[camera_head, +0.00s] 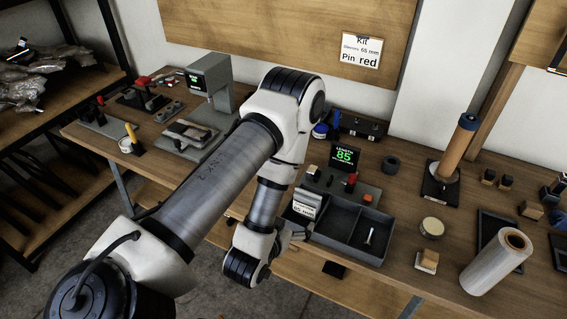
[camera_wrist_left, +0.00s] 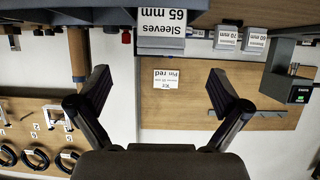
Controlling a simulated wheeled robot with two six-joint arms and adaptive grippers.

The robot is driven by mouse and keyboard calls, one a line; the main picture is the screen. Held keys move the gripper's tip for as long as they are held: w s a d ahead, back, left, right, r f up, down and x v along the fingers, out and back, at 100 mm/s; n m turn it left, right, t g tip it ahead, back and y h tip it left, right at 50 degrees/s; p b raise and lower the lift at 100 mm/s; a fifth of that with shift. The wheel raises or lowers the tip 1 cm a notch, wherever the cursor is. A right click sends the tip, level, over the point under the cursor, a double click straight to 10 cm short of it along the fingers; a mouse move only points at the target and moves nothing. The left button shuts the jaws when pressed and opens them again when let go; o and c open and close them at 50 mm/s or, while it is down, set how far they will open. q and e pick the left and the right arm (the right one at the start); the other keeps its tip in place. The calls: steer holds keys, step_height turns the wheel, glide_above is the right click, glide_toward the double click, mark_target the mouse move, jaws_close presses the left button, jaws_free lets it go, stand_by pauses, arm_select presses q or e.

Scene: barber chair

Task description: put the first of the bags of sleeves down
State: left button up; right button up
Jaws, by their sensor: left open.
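A grey packet with a white label (camera_head: 303,210) stands in the left compartment of a dark divided tray (camera_head: 377,257) on the bench. In the left wrist view the label (camera_wrist_left: 163,19) reads "Sleeves 65 mm"; that picture is upside down. I cannot tell whether the packet is a bag. My left gripper (camera_head: 294,234) is by the tray's front left side, partly hidden by its own wrist. In the left wrist view its two fingers (camera_wrist_left: 155,88) are wide apart with nothing between them. My right gripper is not in view.
A silver pin-like part (camera_head: 370,236) lies in the tray's right compartment. A display reading 85 (camera_head: 344,156) stands behind. A film roll (camera_head: 497,262) and a brown post (camera_head: 457,147) are to the right. Crumpled bags (camera_head: 28,82) lie on the left rack. A sign (camera_head: 361,57) says "Pin red".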

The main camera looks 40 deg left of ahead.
arm_select(q)
steer(key=s+d+f+m+g+h, duration=0.1)
steer(key=s+d+f+g, duration=0.2)
steer(key=s+f+g, duration=0.3)
steer(key=s+d+f+m+g+h+b, duration=0.1)
steer(key=s+d+f+g, duration=0.2)
steer(key=s+f+g, duration=0.3)
steer(key=shift+s+f+g+h, duration=0.4)
steer(key=shift+s+f, duration=1.15)
steer(key=shift+s, duration=1.3)
